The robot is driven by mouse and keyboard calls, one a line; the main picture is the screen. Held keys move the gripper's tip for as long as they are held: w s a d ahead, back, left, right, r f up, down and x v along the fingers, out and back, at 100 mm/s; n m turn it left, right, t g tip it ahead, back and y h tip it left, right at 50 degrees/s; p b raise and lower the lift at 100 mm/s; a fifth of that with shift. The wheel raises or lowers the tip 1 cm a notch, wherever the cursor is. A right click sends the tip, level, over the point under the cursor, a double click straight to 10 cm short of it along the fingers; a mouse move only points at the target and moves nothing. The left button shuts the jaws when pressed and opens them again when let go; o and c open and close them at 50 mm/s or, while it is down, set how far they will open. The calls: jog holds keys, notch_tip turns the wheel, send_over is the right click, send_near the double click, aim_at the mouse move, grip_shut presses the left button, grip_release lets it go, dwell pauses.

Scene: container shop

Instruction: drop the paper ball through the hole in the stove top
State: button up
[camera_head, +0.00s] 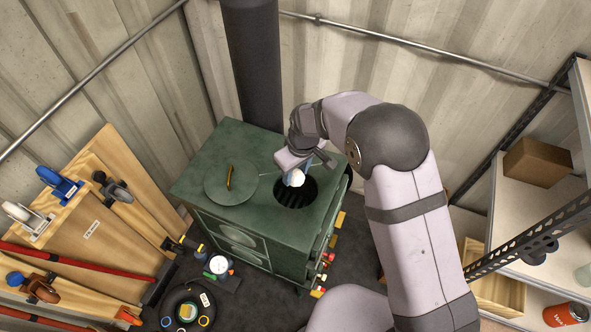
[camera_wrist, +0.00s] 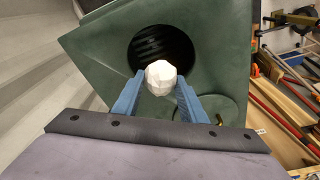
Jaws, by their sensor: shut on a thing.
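The white crumpled paper ball (camera_wrist: 160,77) is held between the two blue fingers of my gripper (camera_wrist: 159,88), which are shut on it. The round dark hole (camera_head: 305,194) is open, with grate bars inside; in the wrist view the hole (camera_wrist: 150,48) lies just beyond the ball. The green stove top (camera_head: 235,147) surrounds it. The ball appears above the hole; its exact height cannot be told.
A round lid (camera_head: 231,182) with a yellow handle lies on the stove top left of the hole. A dark stovepipe (camera_head: 256,70) rises behind. Shelves with a cardboard box (camera_head: 536,162) stand at right. Wooden boards and clamps (camera_head: 95,215) lean at left.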

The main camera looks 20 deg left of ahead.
jog(key=shift+f+b, duration=0.7)
jog(key=shift+f, duration=0.65)
jog(key=o, duration=1.1)
jog(key=shift+s+d+r+b, duration=0.15)
jog(key=shift+r+b, duration=0.25)
jog(key=shift+r, duration=0.8)
jog(key=shift+d+r+b, duration=0.2)
jog(key=shift+r+b, duration=0.2)
jog(key=shift+r, duration=0.85)
jog(key=shift+s+d+r+b, duration=0.15)
jog(key=shift+r+b, duration=0.25)
jog(key=shift+r, duration=0.8)
